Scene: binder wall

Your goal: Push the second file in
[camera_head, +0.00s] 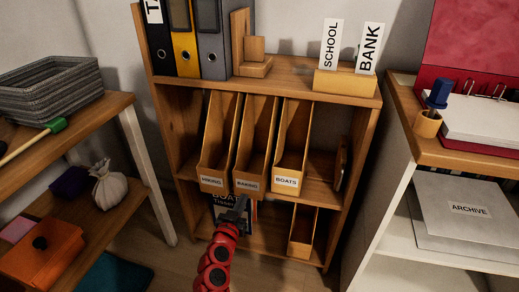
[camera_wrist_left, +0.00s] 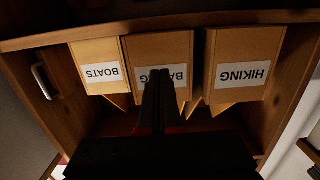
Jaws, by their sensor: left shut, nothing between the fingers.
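Three wooden magazine files stand side by side on the middle shelf: HIKING (camera_head: 213,168), BAKING (camera_head: 248,170) and BOATS (camera_head: 287,168). BAKING, the second, has its front a little lower in the head view than its neighbours. My left gripper (camera_head: 241,203) is shut and empty, its fingertips at the lower front of the BAKING file. In the left wrist view the gripper (camera_wrist_left: 160,85) covers part of the BAKING label (camera_wrist_left: 147,76), with BOATS (camera_wrist_left: 100,70) and HIKING (camera_wrist_left: 240,72) on either side. I cannot tell whether the fingers touch the file. My right gripper is out of view.
The wooden shelf unit (camera_head: 290,88) holds ring binders (camera_head: 184,40) and a card box (camera_head: 344,84) on top. Another file (camera_head: 302,232) stands on the lower shelf. A side shelf (camera_head: 115,103) is left, a white cabinet (camera_head: 375,225) right.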

